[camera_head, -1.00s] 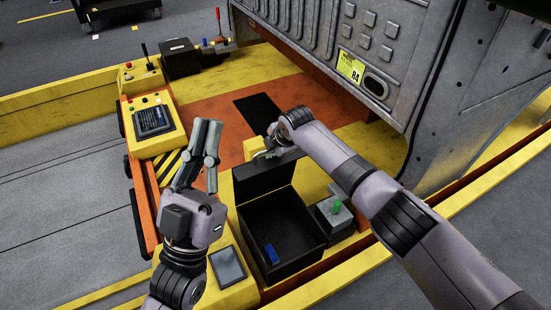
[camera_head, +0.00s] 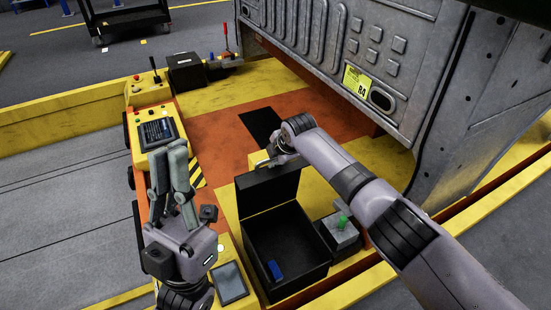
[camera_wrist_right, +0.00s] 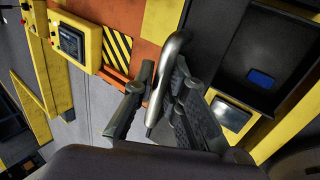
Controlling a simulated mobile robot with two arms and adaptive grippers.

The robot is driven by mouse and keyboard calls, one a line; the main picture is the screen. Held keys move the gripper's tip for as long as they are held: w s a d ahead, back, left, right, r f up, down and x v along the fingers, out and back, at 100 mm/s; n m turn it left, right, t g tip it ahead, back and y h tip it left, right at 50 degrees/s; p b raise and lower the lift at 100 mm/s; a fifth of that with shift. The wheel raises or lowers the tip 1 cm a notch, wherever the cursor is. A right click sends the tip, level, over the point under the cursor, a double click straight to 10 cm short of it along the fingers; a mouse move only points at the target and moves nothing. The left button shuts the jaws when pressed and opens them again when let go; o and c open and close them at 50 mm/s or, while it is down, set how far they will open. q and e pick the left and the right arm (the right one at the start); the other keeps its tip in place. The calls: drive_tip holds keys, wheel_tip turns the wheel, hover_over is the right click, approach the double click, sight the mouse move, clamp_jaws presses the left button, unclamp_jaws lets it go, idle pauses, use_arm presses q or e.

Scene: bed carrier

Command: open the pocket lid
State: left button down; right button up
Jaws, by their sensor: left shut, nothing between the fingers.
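The black pocket lid (camera_head: 268,189) stands raised, roughly upright, at the back edge of the open black pocket box (camera_head: 318,253). A blue item (camera_head: 275,270) lies inside the box; it also shows in the right wrist view (camera_wrist_right: 260,79). My right gripper (camera_head: 272,160) is at the lid's top edge, mostly hidden by its arm. In the right wrist view, a curved metal handle (camera_wrist_right: 166,84) runs between its fingers (camera_wrist_right: 165,72). I cannot tell whether they press on it. My left gripper (camera_head: 169,150) is shut and empty, left of the lid and apart from it.
A control panel with a screen (camera_head: 158,132) stands behind my left gripper. A grey box with a green knob (camera_head: 341,229) is right of the pocket. A flat tablet (camera_head: 229,282) lies left of it. A large grey metal panel (camera_head: 400,60) rises at the back right.

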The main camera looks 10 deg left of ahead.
drive_tip(key=o, duration=0.4)
drive_tip(key=shift+s, duration=0.1)
drive_tip(key=shift+d, duration=0.1)
drive_tip(key=v, duration=1.2)
